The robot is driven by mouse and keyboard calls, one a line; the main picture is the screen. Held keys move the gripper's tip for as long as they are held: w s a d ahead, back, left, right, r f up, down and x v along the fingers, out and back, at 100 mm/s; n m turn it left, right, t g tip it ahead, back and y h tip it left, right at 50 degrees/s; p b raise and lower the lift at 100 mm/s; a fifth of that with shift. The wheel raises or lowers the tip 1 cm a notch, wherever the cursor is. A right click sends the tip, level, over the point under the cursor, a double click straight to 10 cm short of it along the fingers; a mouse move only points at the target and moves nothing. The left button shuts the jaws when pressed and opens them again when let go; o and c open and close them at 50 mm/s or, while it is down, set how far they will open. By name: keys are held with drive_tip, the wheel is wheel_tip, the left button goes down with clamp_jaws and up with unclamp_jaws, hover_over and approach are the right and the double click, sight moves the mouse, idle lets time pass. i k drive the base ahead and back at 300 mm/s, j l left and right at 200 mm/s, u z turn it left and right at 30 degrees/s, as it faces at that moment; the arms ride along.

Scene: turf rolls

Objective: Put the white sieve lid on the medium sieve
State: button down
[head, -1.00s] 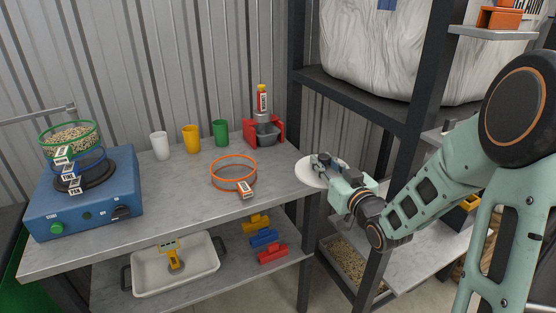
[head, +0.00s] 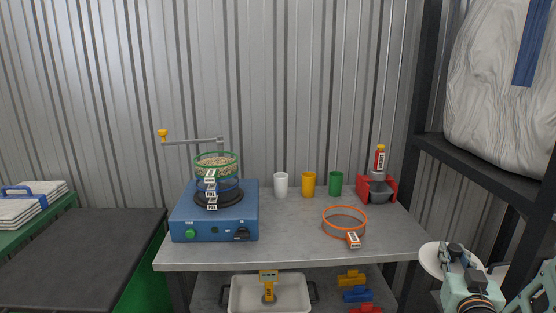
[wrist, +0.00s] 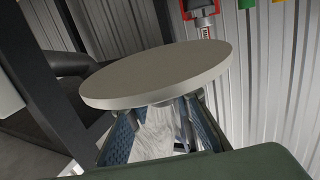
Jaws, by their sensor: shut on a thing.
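The white sieve lid (head: 431,261) is a flat round disc at the lower right of the head view. My gripper (head: 453,252) is shut on it, holding it just off the right end of the bench. In the wrist view the lid (wrist: 155,75) spans the picture above the fingers (wrist: 165,130) and hides what lies behind it. An orange-rimmed sieve (head: 344,208) with a tag sits open on the bench, apart from the lid. A green-rimmed sieve (head: 216,158) full of grains tops a stack above a blue-rimmed sieve (head: 230,185). The tags are too small to read surely.
The stack stands on a blue shaker (head: 215,225) with a crank arm (head: 190,141) behind. White (head: 281,184), yellow (head: 308,184) and green cups (head: 336,183) and a red device (head: 374,189) line the back. A dark rack post (head: 428,100) stands right. The bench front (head: 290,250) is bare.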

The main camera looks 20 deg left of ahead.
sight(215, 158)
drive_tip(key=i+j+u, duration=0.1)
drive_tip(key=u, duration=0.3)
drive_tip(key=i+j+u, duration=0.15)
drive_tip(key=u, duration=0.25)
